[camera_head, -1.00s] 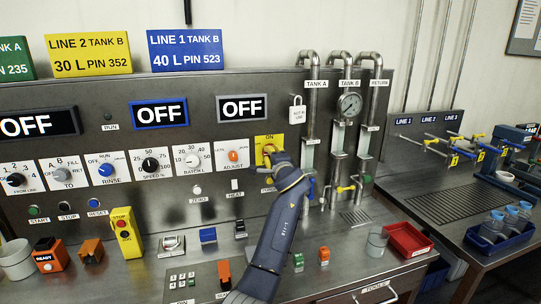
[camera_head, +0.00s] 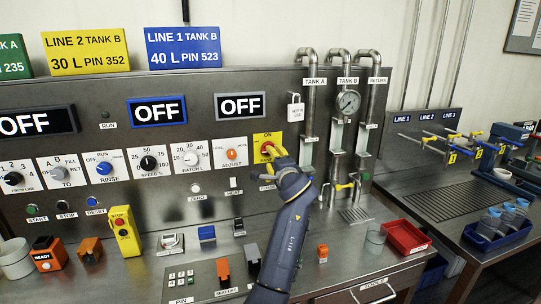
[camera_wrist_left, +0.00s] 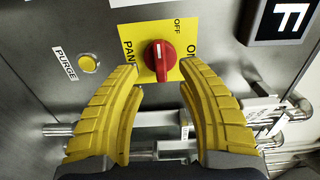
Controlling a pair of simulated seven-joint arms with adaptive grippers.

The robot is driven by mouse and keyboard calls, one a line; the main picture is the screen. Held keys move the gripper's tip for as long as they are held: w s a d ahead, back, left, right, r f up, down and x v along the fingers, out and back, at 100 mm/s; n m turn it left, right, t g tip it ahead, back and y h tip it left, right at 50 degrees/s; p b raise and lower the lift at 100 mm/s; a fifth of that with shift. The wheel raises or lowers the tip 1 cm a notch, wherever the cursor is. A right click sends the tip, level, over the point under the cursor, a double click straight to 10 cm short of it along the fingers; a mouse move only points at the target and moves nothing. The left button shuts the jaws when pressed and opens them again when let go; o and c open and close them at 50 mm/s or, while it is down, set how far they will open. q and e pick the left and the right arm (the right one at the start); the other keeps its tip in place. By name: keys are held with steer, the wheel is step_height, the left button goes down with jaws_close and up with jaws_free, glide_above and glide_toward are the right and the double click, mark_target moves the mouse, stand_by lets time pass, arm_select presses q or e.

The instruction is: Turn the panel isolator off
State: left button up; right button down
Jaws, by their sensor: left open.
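The panel isolator is a red knob (camera_wrist_left: 158,58) on a yellow plate (camera_wrist_left: 151,24) marked ON and OFF. In the left wrist view the knob's ridge runs up the picture, across from the ON mark, with its upper end on the OFF side. In the head view the red knob (camera_head: 266,148) shows at the right of the panel, partly behind my yellow fingertips. My left gripper (camera_head: 279,155) is open in front of it. In the left wrist view its fingertips (camera_wrist_left: 158,75) are spread wide to either side, with a gap to the knob. My right gripper is not in view.
A yellow PURGE button (camera_wrist_left: 88,63) is beside the plate. The ADJUST dial (camera_head: 232,154) is left of it in the head view. A red tray (camera_head: 405,236) lies on the bench.

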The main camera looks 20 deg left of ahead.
arm_select(q)
steer(key=shift+v, duration=1.05)
